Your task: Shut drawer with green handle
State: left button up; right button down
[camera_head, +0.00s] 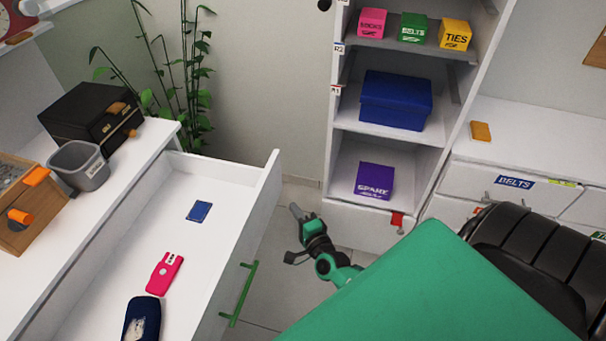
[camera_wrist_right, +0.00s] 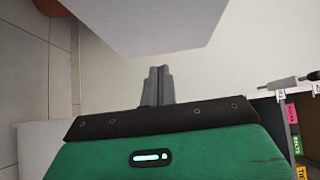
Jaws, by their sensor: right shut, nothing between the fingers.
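The white drawer (camera_head: 273,163) at the left is pulled open. Its green bar handle (camera_head: 240,293) is on the outer face, toward the near side. A blue card (camera_head: 199,211), a pink phone (camera_head: 164,273) and a dark blue item (camera_head: 142,318) lie inside. My right gripper (camera_head: 294,210) is just right of the drawer front's far end, beyond the handle, with a visible gap in the head view. Its fingers are together and empty in the right wrist view (camera_wrist_right: 157,70); a pale panel (camera_wrist_right: 150,25) hangs close by there. My left gripper is not visible.
A shelf unit with a blue box (camera_head: 396,100) and a purple box (camera_head: 374,181) stands beyond. A white cabinet (camera_head: 540,140) is at the right. A plant (camera_head: 190,75) stands behind the dresser. Bare floor lies between dresser and shelf unit.

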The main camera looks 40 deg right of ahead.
aim_at(272, 193)
jog(key=w, duration=0.2)
jog(key=w+a, duration=0.1)
jog(key=w+p, duration=0.1)
jog(key=w, duration=0.1)
jog(key=shift+w+a, duration=0.3)
jog(key=shift+a, duration=0.1)
jog(key=shift+w+a, duration=0.15)
jog(key=shift+w, duration=0.05)
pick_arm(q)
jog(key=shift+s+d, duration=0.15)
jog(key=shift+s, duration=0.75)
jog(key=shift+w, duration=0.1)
